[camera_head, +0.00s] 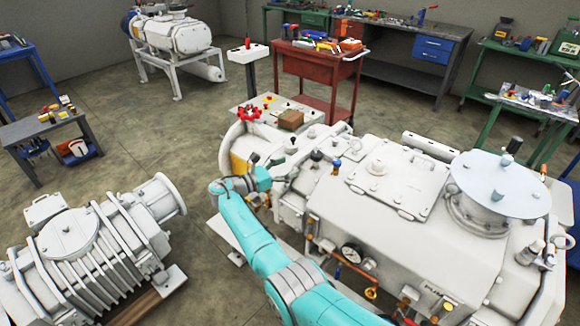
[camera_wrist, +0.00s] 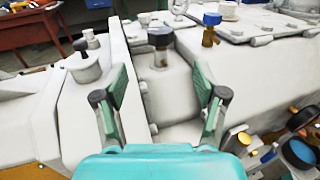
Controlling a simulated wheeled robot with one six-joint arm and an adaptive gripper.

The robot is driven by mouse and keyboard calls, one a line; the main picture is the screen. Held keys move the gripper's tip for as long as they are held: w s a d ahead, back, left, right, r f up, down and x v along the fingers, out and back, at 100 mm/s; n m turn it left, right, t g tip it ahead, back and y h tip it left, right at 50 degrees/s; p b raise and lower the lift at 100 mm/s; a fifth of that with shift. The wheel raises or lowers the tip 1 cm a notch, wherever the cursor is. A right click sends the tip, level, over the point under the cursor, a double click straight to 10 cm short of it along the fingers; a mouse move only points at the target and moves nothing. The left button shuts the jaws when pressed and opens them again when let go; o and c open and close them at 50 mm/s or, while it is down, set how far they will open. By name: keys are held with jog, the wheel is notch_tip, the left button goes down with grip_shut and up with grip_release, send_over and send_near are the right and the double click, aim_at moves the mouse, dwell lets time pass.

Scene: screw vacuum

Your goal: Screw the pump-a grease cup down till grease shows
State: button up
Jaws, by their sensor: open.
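Pump-a (camera_head: 330,210) is the large white machine at the right of the head view, with partly hidden lettering on its front. A black-capped fitting on a short metal stem (camera_wrist: 160,50) stands upright on the white housing in the wrist view. It looks like a grease cup, but I cannot be sure. My gripper (camera_wrist: 160,96) is open and empty, its two fingers spread left and right, nearer the camera than this fitting and not touching it. In the head view my gripper (camera_head: 262,178) is beside the pump's left end. No grease can be made out.
A blue-capped brass fitting (camera_wrist: 210,28) stands behind to the right. A grey knob-topped part (camera_wrist: 86,60) is at the left. A second ribbed machine (camera_head: 85,250) stands left, with open floor between.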

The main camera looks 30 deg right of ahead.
jog(key=n+t+y, duration=0.3)
jog(key=n+t, duration=0.3)
jog(key=t, duration=0.3)
send_near(314, 158)
jog(key=shift+d, duration=0.6)
jog(key=x, duration=1.1)
jog(key=shift+w+r, duration=0.1)
jog(key=shift+w, duration=0.15)
jog(key=c, duration=1.2)
